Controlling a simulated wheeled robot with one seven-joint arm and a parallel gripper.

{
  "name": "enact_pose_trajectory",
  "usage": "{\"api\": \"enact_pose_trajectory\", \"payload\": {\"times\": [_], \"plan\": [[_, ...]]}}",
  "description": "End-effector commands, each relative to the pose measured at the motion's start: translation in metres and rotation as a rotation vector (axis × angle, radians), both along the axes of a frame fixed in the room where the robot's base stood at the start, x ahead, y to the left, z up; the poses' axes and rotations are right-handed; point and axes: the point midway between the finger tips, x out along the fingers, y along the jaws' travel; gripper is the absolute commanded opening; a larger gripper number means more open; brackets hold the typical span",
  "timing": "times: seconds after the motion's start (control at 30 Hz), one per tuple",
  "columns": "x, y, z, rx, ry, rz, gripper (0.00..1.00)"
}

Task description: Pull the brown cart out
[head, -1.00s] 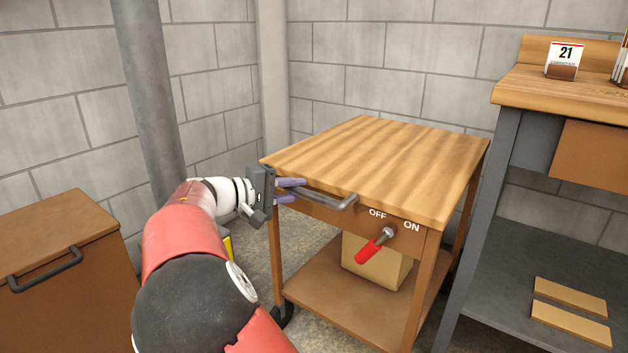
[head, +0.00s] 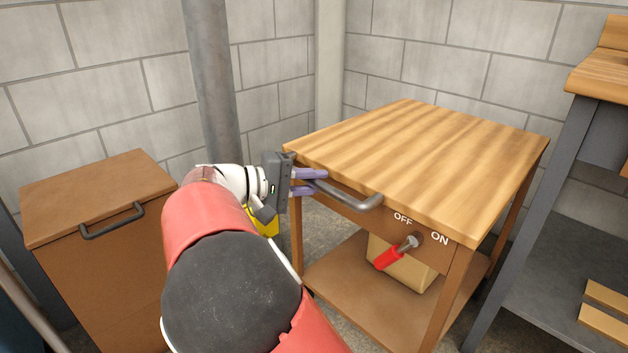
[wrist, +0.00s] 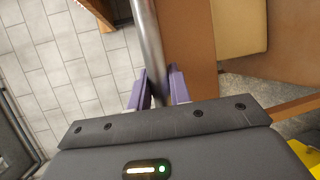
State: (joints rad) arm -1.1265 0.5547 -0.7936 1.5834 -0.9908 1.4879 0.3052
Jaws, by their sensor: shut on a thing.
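The brown cart (head: 420,160) has a striped wooden top, a lower shelf and a grey bar handle (head: 350,200) on its front. My gripper (head: 312,182) is shut on the left part of that handle. In the wrist view the handle (wrist: 150,40) runs between the purple fingers of my gripper (wrist: 157,88). A lever with a red grip (head: 388,259) sits on the cart's front beside OFF and ON labels, pointing down toward the left.
A brown cabinet (head: 100,270) with a dark handle stands at the left. A grey-framed workbench (head: 530,240) is close on the cart's right. A box (head: 415,277) sits on the cart's lower shelf. A grey pipe (head: 212,80) and block walls are behind.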

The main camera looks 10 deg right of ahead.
Motion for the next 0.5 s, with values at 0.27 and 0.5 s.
{"api": "enact_pose_trajectory", "payload": {"times": [0.27, 0.5], "plan": [[-0.0001, 0.0002, -0.001, 0.001, 0.001, 0.0, 0.41], [-0.0001, 0.0013, 0.0001, 0.0, 0.0, 0.001, 0.41]]}}
